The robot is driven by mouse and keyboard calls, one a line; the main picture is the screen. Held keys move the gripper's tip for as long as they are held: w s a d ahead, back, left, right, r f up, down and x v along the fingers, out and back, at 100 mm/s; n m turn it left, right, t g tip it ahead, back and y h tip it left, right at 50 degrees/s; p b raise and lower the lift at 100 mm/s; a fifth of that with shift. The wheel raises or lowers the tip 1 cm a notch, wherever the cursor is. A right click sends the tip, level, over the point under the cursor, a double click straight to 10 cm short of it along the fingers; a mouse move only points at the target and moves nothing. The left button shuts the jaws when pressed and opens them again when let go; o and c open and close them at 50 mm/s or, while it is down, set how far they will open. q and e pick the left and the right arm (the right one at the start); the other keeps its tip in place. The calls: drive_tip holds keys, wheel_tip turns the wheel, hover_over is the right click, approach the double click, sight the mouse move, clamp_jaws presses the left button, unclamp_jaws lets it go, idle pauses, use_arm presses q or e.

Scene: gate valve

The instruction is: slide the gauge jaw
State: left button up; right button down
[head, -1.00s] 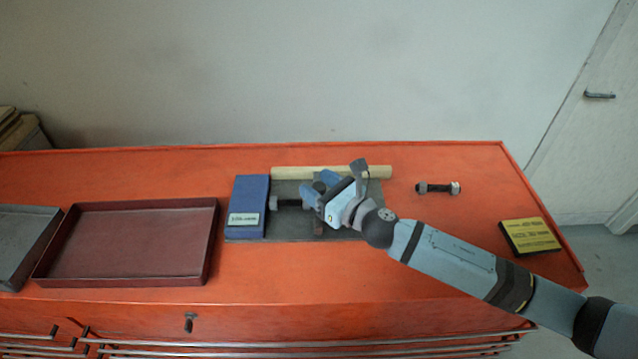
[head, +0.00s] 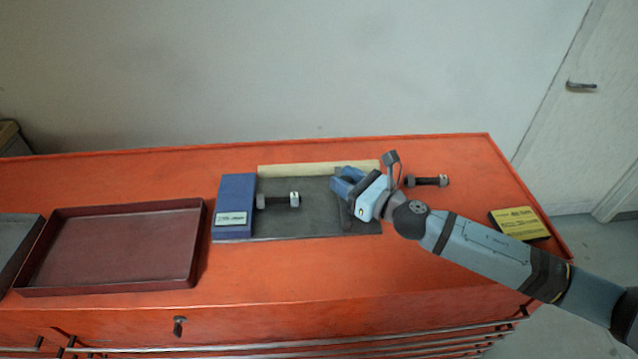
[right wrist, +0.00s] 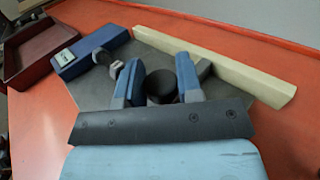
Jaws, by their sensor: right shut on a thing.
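The gauge has a grey base plate (head: 300,223), a blue fixed block (head: 235,200) with a display at its left end, and a dark sliding jaw (head: 345,215) toward the plate's right end. A bolt with a nut (head: 280,200) lies on the plate, its left end against or close to the blue block. A wide gap separates it from the sliding jaw. My right gripper (head: 345,182) is shut on the sliding jaw's round black knob (right wrist: 160,86), which shows between the blue fingers in the right wrist view. The gripper partly hides the jaw. My left gripper is out of view.
A pale wooden strip (head: 300,169) runs behind the plate. Another bolt (head: 427,181) lies just right of my right gripper. A yellow-topped box (head: 520,223) sits at the right end. A dark red tray (head: 110,288) and a grey tray stand left. The front strip is clear.

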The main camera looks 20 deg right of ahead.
drive_tip(key=shift+d+f, duration=0.1)
drive_tip(key=shift+d, duration=0.35)
drive_tip(key=shift+a, duration=0.1)
drive_tip(key=c, duration=1.1)
unclamp_jaws()
drive_tip(key=shift+o, duration=1.3)
drive_tip(key=shift+s+d, duration=0.1)
drive_tip(key=shift+d, duration=0.15)
drive_tip(key=shift+a, duration=0.1)
